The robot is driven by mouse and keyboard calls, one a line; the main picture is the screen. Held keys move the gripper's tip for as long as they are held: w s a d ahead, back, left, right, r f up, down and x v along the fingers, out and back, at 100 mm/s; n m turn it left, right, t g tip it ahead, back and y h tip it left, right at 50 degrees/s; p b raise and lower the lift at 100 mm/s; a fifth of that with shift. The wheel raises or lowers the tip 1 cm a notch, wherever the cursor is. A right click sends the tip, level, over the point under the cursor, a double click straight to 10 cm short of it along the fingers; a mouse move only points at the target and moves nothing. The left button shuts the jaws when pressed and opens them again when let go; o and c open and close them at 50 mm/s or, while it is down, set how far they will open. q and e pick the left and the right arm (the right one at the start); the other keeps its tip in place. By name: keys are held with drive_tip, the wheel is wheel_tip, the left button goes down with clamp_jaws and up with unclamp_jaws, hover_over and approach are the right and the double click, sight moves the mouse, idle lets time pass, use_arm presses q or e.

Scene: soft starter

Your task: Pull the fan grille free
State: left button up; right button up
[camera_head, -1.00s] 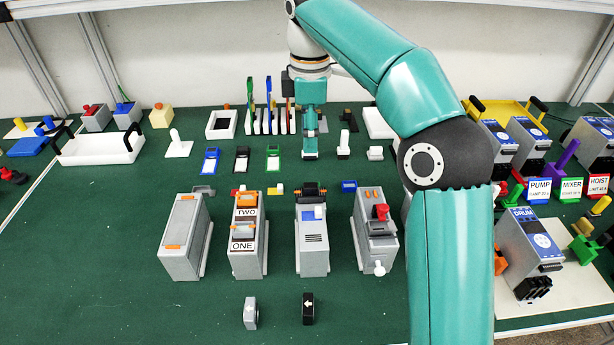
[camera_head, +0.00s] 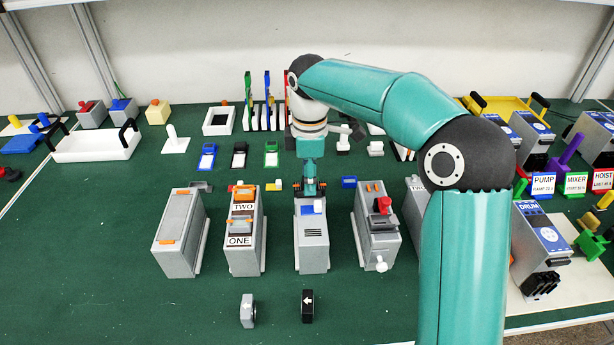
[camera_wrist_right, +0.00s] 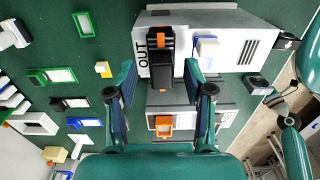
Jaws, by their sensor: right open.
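A grey upright unit (camera_head: 312,243) stands in the middle of the row, with slots and a blue-and-white block on it. In the right wrist view its light grey body (camera_wrist_right: 225,20) carries the label OUT (camera_wrist_right: 142,52). A black ridged part with an orange tab (camera_wrist_right: 163,43), which looks like the fan grille, sits at its back end. My right gripper (camera_head: 310,190) points down over that end and mostly hides the part in the head view. In the right wrist view the gripper (camera_wrist_right: 159,72) is open, its fingers apart on both sides of the black part. Contact is not clear.
Grey units stand close on both sides, one marked TWO and ONE (camera_head: 243,235), another with a red knob (camera_head: 376,230). A blue-and-white block (camera_wrist_right: 207,48) is near one finger. Two small switches (camera_head: 248,310) lie in front. The green table is clear at front left.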

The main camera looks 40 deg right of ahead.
drive_tip(key=shift+c, duration=0.3)
clamp_jaws()
drive_tip(key=shift+s+r+p, duration=0.1)
drive_tip(key=shift+r+p, duration=0.2)
drive_tip(key=shift+p, duration=0.1)
idle(0.4)
drive_tip(key=shift+r+p, duration=0.5)
idle(0.3)
drive_tip(key=shift+r+p, duration=1.75)
drive_tip(key=shift+p, duration=0.1)
